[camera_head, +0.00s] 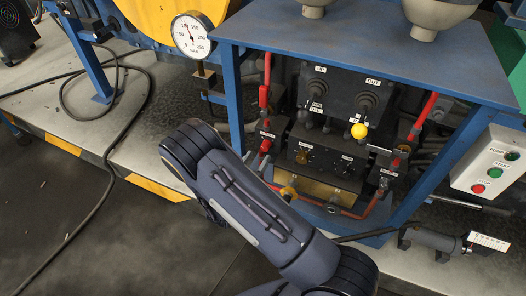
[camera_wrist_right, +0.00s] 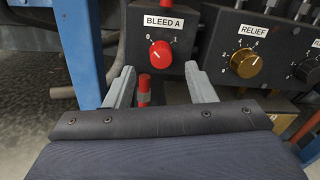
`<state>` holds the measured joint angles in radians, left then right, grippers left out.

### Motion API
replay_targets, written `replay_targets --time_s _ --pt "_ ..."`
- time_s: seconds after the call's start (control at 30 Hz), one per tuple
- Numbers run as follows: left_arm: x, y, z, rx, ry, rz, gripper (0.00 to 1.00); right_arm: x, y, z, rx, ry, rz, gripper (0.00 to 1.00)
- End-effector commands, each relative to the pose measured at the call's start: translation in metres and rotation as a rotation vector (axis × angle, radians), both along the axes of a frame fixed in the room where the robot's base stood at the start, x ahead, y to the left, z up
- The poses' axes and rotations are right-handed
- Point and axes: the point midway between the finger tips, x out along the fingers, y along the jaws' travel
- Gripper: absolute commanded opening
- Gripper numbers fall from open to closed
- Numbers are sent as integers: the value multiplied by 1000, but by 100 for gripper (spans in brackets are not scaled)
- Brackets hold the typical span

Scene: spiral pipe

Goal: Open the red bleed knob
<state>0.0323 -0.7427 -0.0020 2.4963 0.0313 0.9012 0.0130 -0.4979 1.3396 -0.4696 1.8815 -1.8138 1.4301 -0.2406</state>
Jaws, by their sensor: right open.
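The red bleed knob (camera_wrist_right: 160,54) sits on a dark box under a "BLEED A" label in the right wrist view. Its white mark points up and left, towards the 0. In the head view the red knob (camera_head: 265,146) is small, at the left of the valve panel. My right gripper (camera_wrist_right: 160,84) is open, its two grey fingers apart and just below the knob in the picture. I see no contact with the knob. My left gripper is not in view.
A brass RELIEF knob (camera_wrist_right: 246,64) is right of the fingers. A red pipe end (camera_wrist_right: 144,90) shows between them. A blue frame post (camera_wrist_right: 85,45) stands at left. A yellow-topped lever (camera_head: 359,131) and a pump button box (camera_head: 490,165) are farther right.

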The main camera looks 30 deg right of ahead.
Motion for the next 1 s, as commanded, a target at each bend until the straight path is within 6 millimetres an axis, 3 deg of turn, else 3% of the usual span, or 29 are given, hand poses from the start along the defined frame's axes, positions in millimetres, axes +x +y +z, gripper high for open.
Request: replay_targets --time_s 0.3,0.67,1.0 --pt "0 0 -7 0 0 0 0 25 -38 -1 3 0 -4 50" --pt "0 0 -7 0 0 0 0 28 -43 0 2 -1 -2 50" --pt "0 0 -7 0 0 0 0 28 -42 0 3 0 -3 5"
